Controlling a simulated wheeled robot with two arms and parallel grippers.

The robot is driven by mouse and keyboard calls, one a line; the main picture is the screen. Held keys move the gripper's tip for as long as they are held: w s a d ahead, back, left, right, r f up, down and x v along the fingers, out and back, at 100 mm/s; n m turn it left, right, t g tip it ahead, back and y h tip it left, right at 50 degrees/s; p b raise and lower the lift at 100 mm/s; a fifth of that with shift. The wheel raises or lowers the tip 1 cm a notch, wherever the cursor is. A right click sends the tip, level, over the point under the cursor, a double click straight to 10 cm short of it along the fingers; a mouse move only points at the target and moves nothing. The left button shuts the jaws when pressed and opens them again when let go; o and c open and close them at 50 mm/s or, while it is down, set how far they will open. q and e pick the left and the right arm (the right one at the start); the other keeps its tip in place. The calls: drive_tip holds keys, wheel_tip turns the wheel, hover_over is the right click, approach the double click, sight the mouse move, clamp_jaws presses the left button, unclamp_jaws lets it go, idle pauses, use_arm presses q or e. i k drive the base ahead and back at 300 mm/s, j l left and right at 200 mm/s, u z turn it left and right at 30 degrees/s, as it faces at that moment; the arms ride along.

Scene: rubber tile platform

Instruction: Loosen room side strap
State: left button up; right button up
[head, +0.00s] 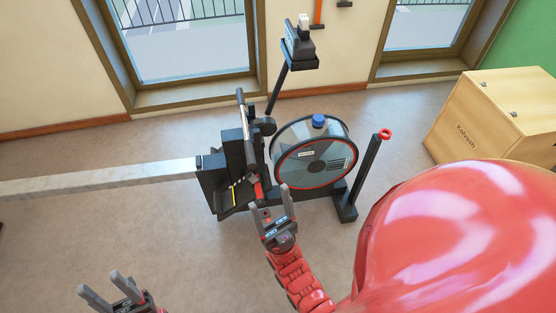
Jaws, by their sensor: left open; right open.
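A rowing machine stands on the floor, with a pale rail (110,180) running left and a round flywheel housing (314,155) at its right. Its dark foot plates (226,195) sit between rail and flywheel, with a yellow strip on the near one. A dark bar (246,130) with a red lower end crosses beside them. The room side strap is too small to make out. My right gripper (271,203) is open and empty, just right of and below the near foot plate; contact cannot be told. My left gripper (102,283) is open and empty at the bottom left.
A monitor (299,48) stands on a slanted black arm behind the flywheel. A black post (367,170) with a red ring on top stands right of it. A wooden box (490,120) is at the right.

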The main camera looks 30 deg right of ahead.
sight(259, 202)
drive_tip(key=z, duration=0.7)
drive_tip(key=i+l+u, duration=0.15)
drive_tip(key=l+u, duration=0.15)
drive_tip(key=l, duration=0.25)
drive_tip(key=l+u, duration=0.35)
drive_tip(key=l, duration=0.15)
drive_tip(key=i, duration=0.05)
